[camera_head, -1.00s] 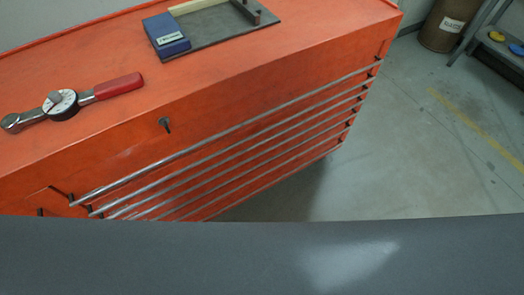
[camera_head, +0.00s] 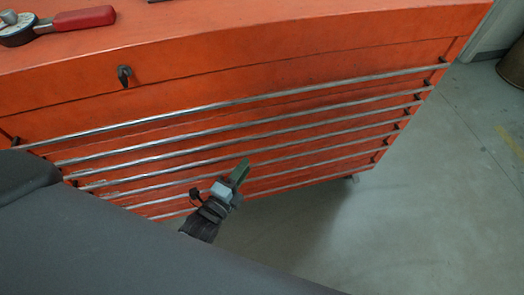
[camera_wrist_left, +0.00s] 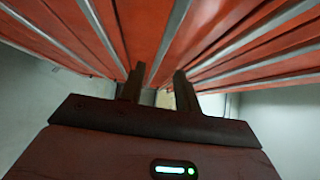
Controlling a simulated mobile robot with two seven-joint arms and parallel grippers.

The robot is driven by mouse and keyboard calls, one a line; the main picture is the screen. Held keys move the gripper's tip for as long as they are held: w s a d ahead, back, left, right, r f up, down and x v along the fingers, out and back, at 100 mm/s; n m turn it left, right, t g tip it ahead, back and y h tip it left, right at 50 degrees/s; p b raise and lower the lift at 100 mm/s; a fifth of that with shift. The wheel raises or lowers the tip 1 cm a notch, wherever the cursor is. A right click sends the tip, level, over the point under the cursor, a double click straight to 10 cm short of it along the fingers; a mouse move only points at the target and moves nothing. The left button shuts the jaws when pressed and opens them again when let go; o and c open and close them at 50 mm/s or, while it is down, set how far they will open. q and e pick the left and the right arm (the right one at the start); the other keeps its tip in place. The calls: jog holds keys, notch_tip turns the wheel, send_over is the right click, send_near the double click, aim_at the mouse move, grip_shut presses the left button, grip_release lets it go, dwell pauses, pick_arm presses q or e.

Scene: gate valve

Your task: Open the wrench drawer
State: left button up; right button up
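An orange tool cabinet (camera_head: 300,62) fills the upper part of the head view. Its front has several shut drawers with long metal bar handles (camera_head: 250,98). I see no label telling which is the wrench drawer. My left gripper (camera_head: 241,172) is in front of the lower handle bars, pointing toward the cabinet. In the left wrist view its two fingers (camera_wrist_left: 159,88) stand apart, with nothing visibly held. A handle bar (camera_wrist_left: 168,40) runs behind the gap between them; I cannot tell how close it is. My right gripper is not in view.
A torque wrench with a red grip (camera_head: 85,18) lies on the cabinet top at the left. A black latch (camera_head: 124,76) sticks out above the drawers. Clear grey floor (camera_head: 440,210) lies to the right. A brown barrel (camera_head: 512,68) stands at the far right.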

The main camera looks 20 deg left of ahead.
aim_at(255, 152)
pick_arm(q)
jog(key=shift+w+d+b, duration=0.15)
jog(key=shift+w+d, duration=0.1)
jog(key=shift+w, duration=1)
jog(key=shift+w+d+b, duration=0.1)
jog(key=shift+w+d, duration=0.1)
jog(key=shift+w, duration=1.1)
jog(key=shift+w+d+b, duration=0.15)
jog(key=shift+w+d, duration=0.1)
jog(key=shift+w, duration=1)
grip_shut()
